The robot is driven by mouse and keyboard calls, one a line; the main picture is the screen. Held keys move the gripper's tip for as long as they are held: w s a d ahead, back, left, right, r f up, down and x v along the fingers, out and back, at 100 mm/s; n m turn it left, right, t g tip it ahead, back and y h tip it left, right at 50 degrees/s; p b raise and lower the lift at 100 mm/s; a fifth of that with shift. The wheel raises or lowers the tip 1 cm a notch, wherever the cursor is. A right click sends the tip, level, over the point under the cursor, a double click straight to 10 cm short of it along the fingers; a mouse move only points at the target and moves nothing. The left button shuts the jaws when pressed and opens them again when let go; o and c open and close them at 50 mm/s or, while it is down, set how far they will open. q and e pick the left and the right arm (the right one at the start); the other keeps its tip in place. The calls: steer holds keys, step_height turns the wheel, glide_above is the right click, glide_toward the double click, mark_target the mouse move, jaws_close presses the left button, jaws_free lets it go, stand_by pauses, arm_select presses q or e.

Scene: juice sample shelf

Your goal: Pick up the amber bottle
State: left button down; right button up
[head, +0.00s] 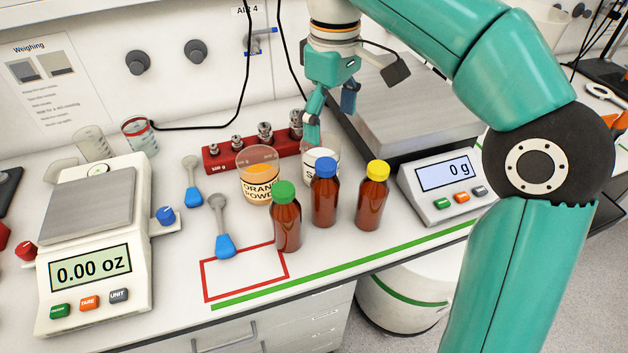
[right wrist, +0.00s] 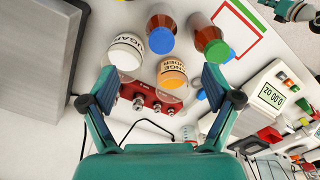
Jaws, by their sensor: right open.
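Three amber bottles stand upright in a row in the head view: one with a green cap (head: 286,222), one with a blue cap (head: 323,198), one with a yellow cap (head: 372,203). My right gripper (head: 331,112) is open and empty, behind the bottles and above the white-labelled beaker. Its spread fingers show in the right wrist view (right wrist: 160,88). A teal part in that view's top right corner looks like my left arm; its jaws are unclear.
The orange powder beaker (head: 258,178) and white-labelled beaker (head: 320,165) stand close behind the bottles. A red weight block (head: 228,160) is behind them. Scales stand left (head: 143,235) and right (head: 410,190). A red outlined square (head: 205,283) lies empty at front.

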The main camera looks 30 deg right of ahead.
mark_target(328, 164)
step_height(328, 164, down, 10)
steer(key=shift+w+f+b, duration=0.15)
steer(key=shift+f+b, duration=0.1)
steer(key=shift+b, duration=1)
steer(key=shift+a+f, duration=0.2)
steer(key=shift+f, duration=2.85)
steer(key=c, duration=1.4)
